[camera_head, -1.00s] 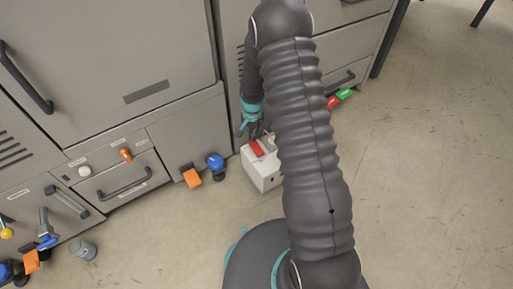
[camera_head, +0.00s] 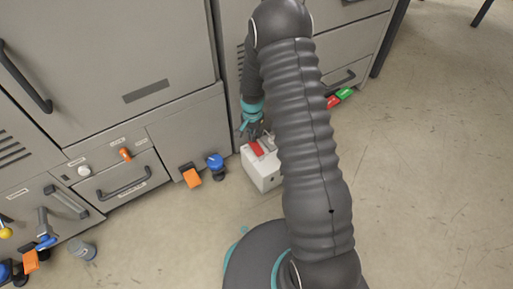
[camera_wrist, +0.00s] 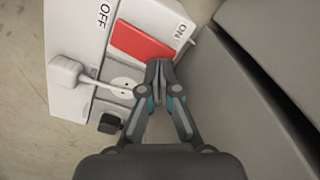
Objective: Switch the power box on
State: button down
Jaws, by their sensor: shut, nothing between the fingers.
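The power box (camera_head: 262,176) is a white box standing on the floor in front of the grey cabinets. On top it has a red rocker switch (camera_wrist: 143,42), labelled OFF at one end and ON at the other in the wrist view. The switch also shows in the head view (camera_head: 257,149). My gripper (camera_wrist: 160,64) is shut and empty, its fingertips at the edge of the red switch near the ON end. I cannot tell whether they touch it. In the head view my gripper (camera_head: 254,129) is just above the box, partly behind my arm.
A white plug (camera_wrist: 66,70) and a black knob or plug (camera_wrist: 109,123) sit on the box. A cabinet wall (camera_wrist: 225,100) stands close on the right in the wrist view.

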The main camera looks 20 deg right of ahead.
jog(key=shift+f+b, duration=0.8)
jog(key=shift+f, duration=0.45)
dwell(0.6)
jog(key=shift+r, duration=0.1)
jog(key=shift+r+p, duration=2.05)
jog(key=shift+r, duration=1.45)
